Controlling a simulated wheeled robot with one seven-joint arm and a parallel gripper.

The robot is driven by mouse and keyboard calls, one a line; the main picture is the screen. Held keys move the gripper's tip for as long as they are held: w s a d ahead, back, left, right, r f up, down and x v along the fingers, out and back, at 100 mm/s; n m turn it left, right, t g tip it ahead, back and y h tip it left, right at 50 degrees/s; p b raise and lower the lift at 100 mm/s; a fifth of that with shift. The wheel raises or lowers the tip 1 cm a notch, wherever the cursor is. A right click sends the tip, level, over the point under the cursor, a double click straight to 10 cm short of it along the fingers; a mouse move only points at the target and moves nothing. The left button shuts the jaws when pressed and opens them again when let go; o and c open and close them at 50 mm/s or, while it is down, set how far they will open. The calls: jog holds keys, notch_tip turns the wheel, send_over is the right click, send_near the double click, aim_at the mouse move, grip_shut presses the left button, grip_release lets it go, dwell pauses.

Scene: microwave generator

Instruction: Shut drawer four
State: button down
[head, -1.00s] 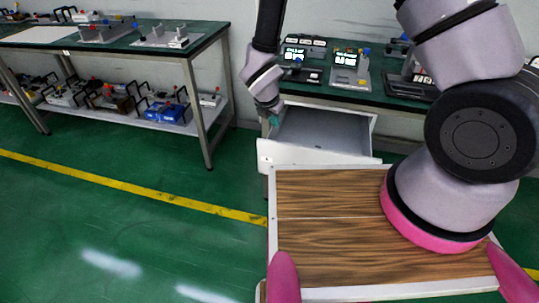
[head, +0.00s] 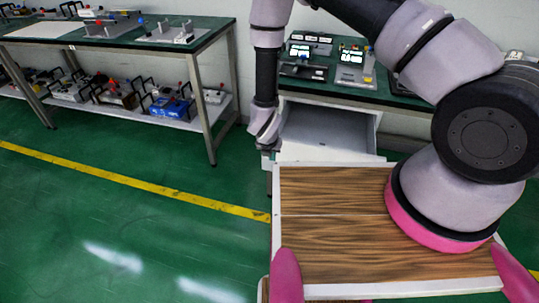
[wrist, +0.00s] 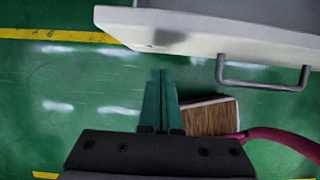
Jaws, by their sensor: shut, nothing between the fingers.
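A white drawer (head: 328,155) stands pulled out under the green-topped bench, its grey inside (head: 325,128) showing empty. Any number on it cannot be read. In the wrist view its white front panel (wrist: 215,38) crosses the top right, with a grey bar handle (wrist: 262,86) on it. My gripper (head: 268,148) is at the drawer's front left corner in the head view. In the wrist view its green fingers (wrist: 161,100) are together with nothing between them, pointing toward the panel and left of the handle. Contact with the drawer cannot be told.
The green bench (head: 400,98) above the drawer carries several devices with screens. Another workbench (head: 130,33) stands at the left with a loaded lower shelf (head: 150,118). Green floor with a yellow line (head: 150,192) is clear between. My own wood-topped base fills the lower right.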

jog(key=shift+w+d, duration=0.2)
jog(key=shift+w, duration=0.4)
jog(key=shift+w+d, duration=0.15)
jog(key=shift+w, duration=0.4)
